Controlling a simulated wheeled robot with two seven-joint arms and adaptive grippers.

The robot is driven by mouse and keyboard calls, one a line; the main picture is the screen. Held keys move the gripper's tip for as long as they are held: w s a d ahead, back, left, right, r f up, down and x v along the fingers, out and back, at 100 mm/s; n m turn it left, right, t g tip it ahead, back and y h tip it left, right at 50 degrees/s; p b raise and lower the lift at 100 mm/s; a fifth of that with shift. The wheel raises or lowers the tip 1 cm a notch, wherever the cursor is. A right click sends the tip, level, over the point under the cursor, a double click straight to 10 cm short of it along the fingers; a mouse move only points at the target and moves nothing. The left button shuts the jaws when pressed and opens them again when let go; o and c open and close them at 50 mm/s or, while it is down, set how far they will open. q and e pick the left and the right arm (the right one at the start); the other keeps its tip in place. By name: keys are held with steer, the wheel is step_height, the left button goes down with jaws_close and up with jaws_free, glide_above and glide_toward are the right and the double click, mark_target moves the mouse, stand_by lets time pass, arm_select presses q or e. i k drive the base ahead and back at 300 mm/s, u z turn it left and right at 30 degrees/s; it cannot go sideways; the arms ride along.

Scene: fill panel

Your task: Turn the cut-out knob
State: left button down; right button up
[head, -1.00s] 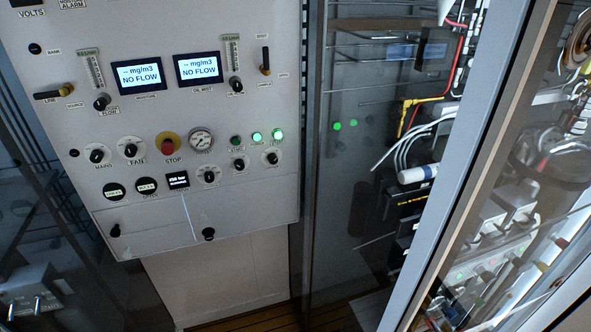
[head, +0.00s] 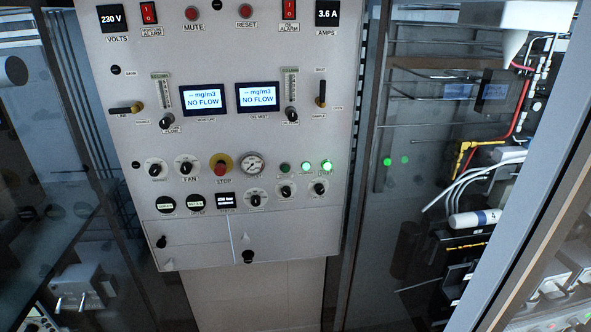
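The grey control panel (head: 300,130) fills the middle of the head view. Its lower part carries several black knobs on round white dials. The mains knob (head: 156,170) and the fan knob (head: 186,168) are at the left, beside the red stop button (head: 220,168). At the right are three more knobs: one under the gauge (head: 256,198), one beside it (head: 286,191) and a rightmost one (head: 319,189). Their labels are too small to read, so I cannot tell which is the cut-out knob. Neither of my grippers is in view.
Two lit displays (head: 204,99) read NO FLOW. Two green lamps (head: 326,165) glow at the right. A drawer-like lower section (head: 190,240) has two black latches. Dark glass (head: 365,230) and a cabinet with pipes and cables (head: 480,150) stand at right. The space before the panel looks clear.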

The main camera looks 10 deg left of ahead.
mark_target(256, 199)
steer(key=u, duration=0.1)
steer(key=k, duration=0.1)
steer(key=u, duration=0.6)
